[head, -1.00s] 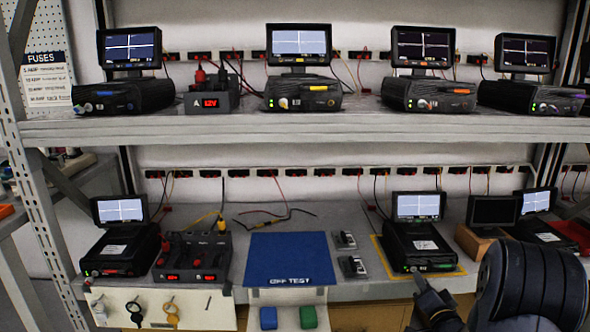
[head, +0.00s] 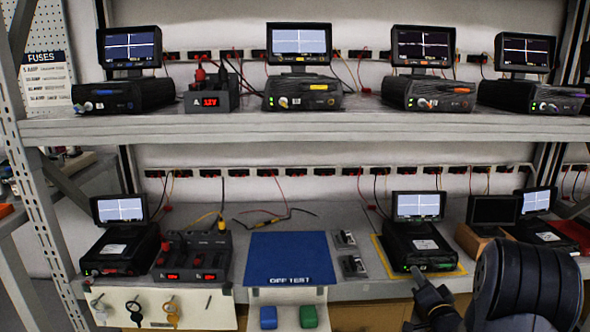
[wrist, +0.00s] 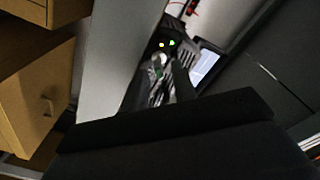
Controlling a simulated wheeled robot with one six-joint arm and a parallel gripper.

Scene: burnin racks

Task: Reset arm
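My arm reaches in from the lower right in the head view. My gripper (head: 421,275) is just in front of the right-hand black unit (head: 417,244) on the lower shelf, which stands on a yellow-edged mat with its screen lit. In the wrist view my dark gripper body fills the foreground. A device with green and yellow lights (wrist: 163,44) and a lit screen (wrist: 205,64) shows beyond it.
The upper shelf (head: 230,128) holds several units with lit screens. On the lower shelf are a blue mat (head: 290,257), a dual power supply (head: 193,255), another unit (head: 121,248) and a dark screen (head: 493,211). Keys (head: 134,309) hang at the front left. Blue and green blocks (head: 308,316) sit below the mat.

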